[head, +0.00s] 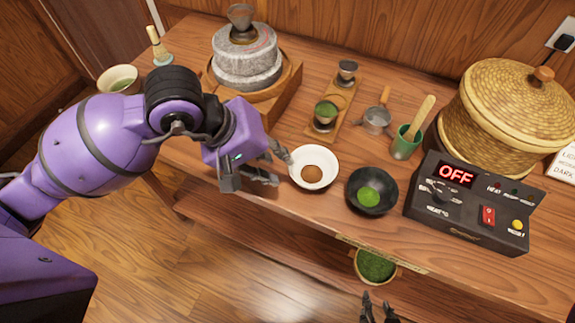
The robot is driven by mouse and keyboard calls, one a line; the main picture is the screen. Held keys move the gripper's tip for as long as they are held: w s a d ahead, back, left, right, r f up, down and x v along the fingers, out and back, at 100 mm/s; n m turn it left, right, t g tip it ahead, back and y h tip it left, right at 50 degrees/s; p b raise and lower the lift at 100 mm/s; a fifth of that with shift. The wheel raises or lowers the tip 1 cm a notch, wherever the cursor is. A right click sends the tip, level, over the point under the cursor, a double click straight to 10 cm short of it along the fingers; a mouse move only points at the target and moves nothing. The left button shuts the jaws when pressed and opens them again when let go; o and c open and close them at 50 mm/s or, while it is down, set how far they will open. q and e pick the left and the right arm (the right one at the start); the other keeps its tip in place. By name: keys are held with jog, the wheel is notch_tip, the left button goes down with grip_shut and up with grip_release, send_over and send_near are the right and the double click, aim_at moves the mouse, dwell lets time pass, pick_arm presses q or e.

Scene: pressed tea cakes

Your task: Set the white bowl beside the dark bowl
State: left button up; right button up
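The white bowl (330,163), holding brown powder, stands upright near the front edge of the table. The dark bowl (355,198), holding green powder, stands just right of it, with a narrow gap between them. My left gripper (279,167) is just left of the white bowl, its fingers spread apart. The upper fingertip is at the bowl's left rim; I cannot tell whether it touches. My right gripper (378,308) shows only by its fingertips at the bottom edge, below the table front. These are apart with nothing between them.
A control box (465,208) reading OFF and a lidded woven basket (515,110) stand at right. Behind the bowls are a green cup (406,145), a strainer (377,118) and a wooden stand (335,112). A stone mill (246,58) stands at back left. A green-filled container (376,266) sits below the table edge.

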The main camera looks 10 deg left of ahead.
pick_arm(q)
jog(key=v, duration=0.4)
jog(key=shift+s+a+r, duration=0.1)
jog(key=shift+r, duration=0.25)
pick_arm(e)
jog(key=shift+w+a+r, duration=0.1)
jog(key=shift+w+r, duration=0.1)
jog(key=shift+w, duration=0.55)
jog(key=shift+s, duration=0.1)
